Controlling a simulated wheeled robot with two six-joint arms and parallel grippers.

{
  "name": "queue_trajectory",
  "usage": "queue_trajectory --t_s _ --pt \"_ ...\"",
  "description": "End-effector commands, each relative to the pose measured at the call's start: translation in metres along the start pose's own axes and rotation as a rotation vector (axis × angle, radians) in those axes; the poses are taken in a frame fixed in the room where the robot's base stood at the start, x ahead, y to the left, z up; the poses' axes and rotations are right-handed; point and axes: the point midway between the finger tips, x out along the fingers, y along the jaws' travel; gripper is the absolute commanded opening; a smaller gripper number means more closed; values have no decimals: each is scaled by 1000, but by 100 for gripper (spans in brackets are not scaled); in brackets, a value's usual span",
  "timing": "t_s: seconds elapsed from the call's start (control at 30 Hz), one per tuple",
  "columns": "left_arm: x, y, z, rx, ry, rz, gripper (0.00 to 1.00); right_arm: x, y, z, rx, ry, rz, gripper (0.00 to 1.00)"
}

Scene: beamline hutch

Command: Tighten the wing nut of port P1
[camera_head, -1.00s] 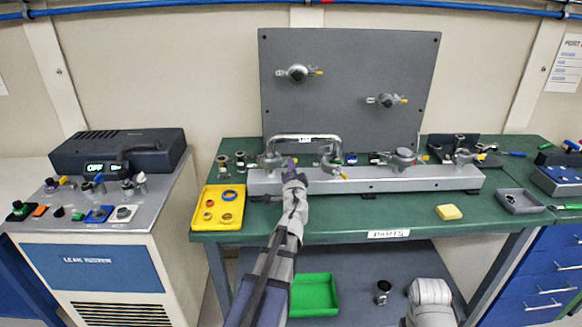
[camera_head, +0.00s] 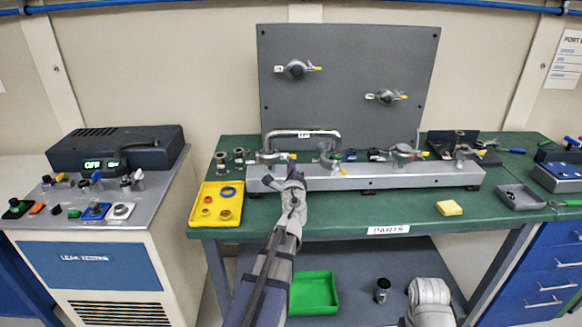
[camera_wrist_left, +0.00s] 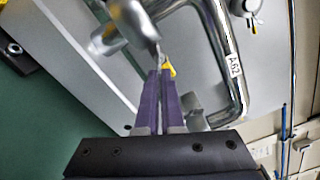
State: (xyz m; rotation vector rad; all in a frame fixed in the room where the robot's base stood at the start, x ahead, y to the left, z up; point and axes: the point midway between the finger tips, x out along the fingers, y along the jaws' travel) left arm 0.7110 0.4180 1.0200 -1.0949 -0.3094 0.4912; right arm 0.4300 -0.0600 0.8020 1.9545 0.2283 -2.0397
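The silver manifold bar (camera_head: 430,177) on the green bench carries a row of port clamps. My left gripper (camera_head: 292,165) is at the leftmost clamp (camera_head: 271,157), beside the bent silver pipe (camera_head: 303,133). In the left wrist view, the gripper's purple fingers (camera_wrist_left: 159,75) are nearly together, with a thin grey wing of the wing nut (camera_wrist_left: 157,54) running in between their tips. A yellow tip (camera_wrist_left: 169,69) shows just beyond them. The clamp (camera_wrist_left: 125,25) is blurred there, and the port's label is not readable.
A yellow tray (camera_head: 217,205) with rings lies left of my arm. A yellow block (camera_head: 449,208) and a grey tray (camera_head: 519,197) lie to the right. An upright grey panel (camera_head: 350,85) stands behind the manifold. A green bin (camera_head: 314,293) is below.

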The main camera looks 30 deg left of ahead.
Motion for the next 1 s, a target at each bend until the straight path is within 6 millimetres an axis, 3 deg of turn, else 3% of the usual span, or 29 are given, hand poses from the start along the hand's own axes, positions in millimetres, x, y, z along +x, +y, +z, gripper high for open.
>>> queue_trajectory --t_s 0.3,0.9,1.0 --pt "-2 2 -1 129 4 -2 0 3 0 0 0 0 0 39" --pt "-2 3 -2 163 5 -2 0 3 0 0 0 0 0 39" --pt "-2 3 -1 163 4 -2 13 3 0 0 0 0 0 39"
